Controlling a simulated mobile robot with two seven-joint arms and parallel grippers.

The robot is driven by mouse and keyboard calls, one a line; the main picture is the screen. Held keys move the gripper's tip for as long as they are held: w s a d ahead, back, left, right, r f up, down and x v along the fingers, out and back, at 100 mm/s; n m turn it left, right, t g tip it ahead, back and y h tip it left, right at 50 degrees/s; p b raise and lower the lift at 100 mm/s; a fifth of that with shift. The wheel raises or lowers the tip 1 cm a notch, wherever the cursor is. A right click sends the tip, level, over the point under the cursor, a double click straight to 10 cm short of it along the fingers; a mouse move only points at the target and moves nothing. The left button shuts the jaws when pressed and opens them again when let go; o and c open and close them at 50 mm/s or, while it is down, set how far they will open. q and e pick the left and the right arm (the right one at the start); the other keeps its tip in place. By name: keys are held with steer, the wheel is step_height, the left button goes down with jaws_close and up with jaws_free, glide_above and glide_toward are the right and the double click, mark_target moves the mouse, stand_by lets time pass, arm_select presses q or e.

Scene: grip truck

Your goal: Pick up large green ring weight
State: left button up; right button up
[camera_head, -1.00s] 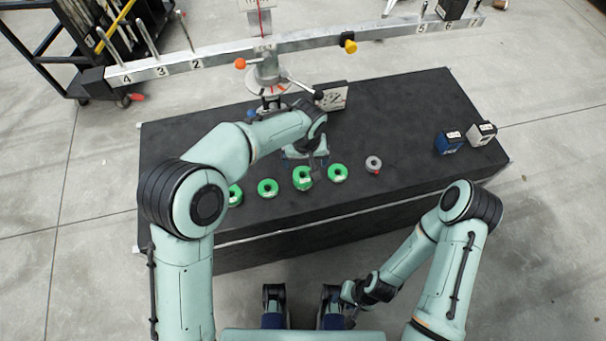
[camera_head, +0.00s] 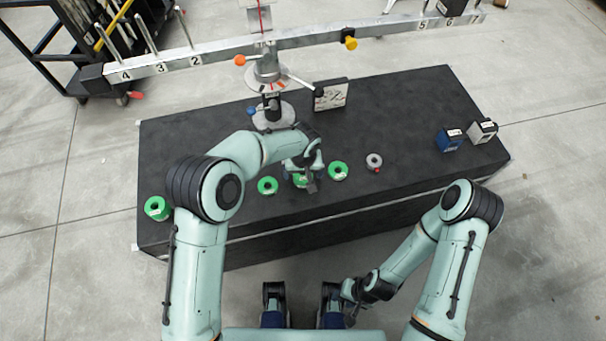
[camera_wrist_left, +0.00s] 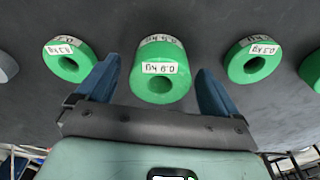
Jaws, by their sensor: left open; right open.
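The large green ring weight (camera_wrist_left: 163,88) is the tallest of the green rings, with white labels, and stands at the middle of the left wrist view. My left gripper (camera_wrist_left: 158,68) is open, with one blue finger on each side of it and gaps between. In the head view the left gripper (camera_head: 308,178) is over the ring (camera_head: 299,182) and partly hides it. My right gripper (camera_head: 352,300) is open and empty near my base, well away from the rings.
Smaller green rings (camera_head: 268,185) and (camera_head: 337,171) flank the large one closely. Another green ring (camera_head: 157,208) stands far left, and a grey ring (camera_head: 374,161) is to the right. A balance stand (camera_head: 273,112) is behind.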

arm_select(q)
steer(key=c, duration=1.3)
steer(key=shift+r, duration=0.15)
steer(key=shift+c, duration=0.2)
steer(key=shift+w, duration=0.1)
steer(key=shift+r, duration=0.2)
step_height(320, 180, up, 27)
steer(key=p, duration=0.8)
